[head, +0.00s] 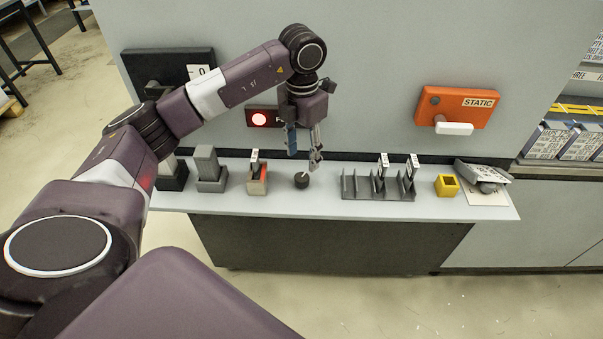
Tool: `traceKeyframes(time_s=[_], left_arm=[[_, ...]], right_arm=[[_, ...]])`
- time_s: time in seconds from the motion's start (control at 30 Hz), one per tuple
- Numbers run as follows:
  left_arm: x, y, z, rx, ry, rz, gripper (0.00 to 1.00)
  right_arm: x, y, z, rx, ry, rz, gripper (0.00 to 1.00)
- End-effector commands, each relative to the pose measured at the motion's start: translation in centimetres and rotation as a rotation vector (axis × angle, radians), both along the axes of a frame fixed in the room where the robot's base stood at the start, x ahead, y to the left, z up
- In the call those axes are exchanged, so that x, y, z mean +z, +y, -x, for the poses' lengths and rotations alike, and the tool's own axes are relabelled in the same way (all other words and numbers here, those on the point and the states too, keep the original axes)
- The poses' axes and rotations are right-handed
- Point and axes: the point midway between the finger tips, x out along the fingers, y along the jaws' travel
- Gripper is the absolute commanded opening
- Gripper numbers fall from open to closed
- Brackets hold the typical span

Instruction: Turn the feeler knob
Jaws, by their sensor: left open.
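A small dark round knob (301,181) with a pale mark on top stands on the grey shelf; it looks like the feeler knob. My left gripper (304,159) points down just above and behind it in the head view. Its two fingers are spread apart, with nothing seen between them. The right fingertip appears close to the knob's upper edge; I cannot tell if it touches. My right gripper is not in view.
On the shelf (330,207), a red-and-grey block with a labelled piece (257,180) stands left of the knob. A dark slotted rack (360,190) and a yellow box (446,185) stand right. An orange STATIC box (455,104) and a lit red lamp (259,119) are on the panel behind.

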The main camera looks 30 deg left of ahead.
Motion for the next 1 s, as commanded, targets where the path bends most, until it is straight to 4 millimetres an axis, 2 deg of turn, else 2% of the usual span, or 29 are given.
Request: traceKeyframes(time_s=[0.13, 0.4, 0.53, 0.7, 0.9, 1.0], left_arm=[[-1.0, 0.4, 0.2, 0.006, 0.01, -0.013, 0.45], [-5.3, 0.3, 0.3, 0.004, 0.01, -0.01, 0.45], [-6.8, 0.3, 0.2, 0.004, 0.009, -0.01, 0.45], [-7.6, 0.3, 0.1, 0.003, 0.005, -0.009, 0.45], [-7.7, 0.3, 0.1, 0.003, 0.005, -0.009, 0.45], [-7.7, 0.3, 0.1, 0.003, 0.005, -0.009, 0.35]], right_arm=[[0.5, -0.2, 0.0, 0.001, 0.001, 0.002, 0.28], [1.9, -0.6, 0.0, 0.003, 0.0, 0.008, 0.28], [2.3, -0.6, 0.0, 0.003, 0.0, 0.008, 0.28], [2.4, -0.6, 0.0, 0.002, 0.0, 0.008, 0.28], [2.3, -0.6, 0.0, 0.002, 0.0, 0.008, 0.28], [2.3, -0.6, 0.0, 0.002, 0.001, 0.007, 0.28]])
